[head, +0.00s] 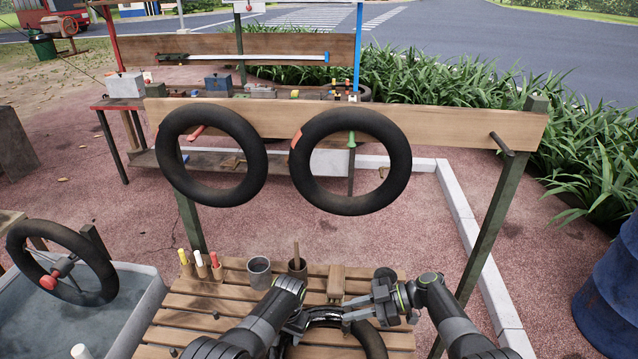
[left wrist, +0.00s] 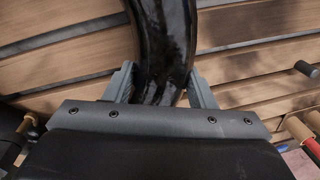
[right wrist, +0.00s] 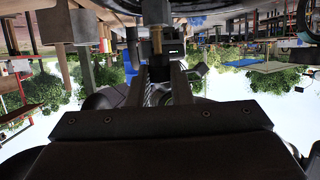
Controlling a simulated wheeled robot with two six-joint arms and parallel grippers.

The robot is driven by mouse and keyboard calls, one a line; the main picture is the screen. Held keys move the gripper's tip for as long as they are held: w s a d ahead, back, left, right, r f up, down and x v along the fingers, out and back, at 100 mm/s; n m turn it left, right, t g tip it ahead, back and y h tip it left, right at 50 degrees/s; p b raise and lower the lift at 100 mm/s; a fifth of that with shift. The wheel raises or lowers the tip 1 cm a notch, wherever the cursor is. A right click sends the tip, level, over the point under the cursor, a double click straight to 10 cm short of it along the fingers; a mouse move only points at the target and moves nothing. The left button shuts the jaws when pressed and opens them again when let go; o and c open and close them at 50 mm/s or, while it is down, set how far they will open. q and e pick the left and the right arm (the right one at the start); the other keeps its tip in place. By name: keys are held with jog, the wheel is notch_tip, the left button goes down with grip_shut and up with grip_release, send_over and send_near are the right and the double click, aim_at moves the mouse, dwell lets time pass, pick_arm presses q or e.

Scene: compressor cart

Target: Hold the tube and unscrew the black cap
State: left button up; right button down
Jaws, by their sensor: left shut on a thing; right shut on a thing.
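The black tube (head: 373,340) lies on the slatted wooden table, partly hidden behind my arms. My left gripper (head: 303,320) is shut on the tube; in the left wrist view the glossy tube (left wrist: 165,45) runs between its two fingers (left wrist: 160,88). My right gripper (head: 348,317) reaches in from the right, close to the left one. In the right wrist view a brass valve stem (right wrist: 156,40) meets the black cap (right wrist: 158,72), which sits between the fingers of the right gripper (right wrist: 158,85). The cap is dark, and its seating on the stem is hard to make out.
Two tubes (head: 211,156) (head: 350,162) hang on a wooden beam behind the table. A water basin (head: 140,305) is at left.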

jog(key=shift+f, duration=0.1)
jog(key=c, duration=1.2)
grip_release()
jog(key=shift+c, duration=0.2)
jog(key=shift+r, duration=0.2)
jog(key=shift+r, duration=2.35)
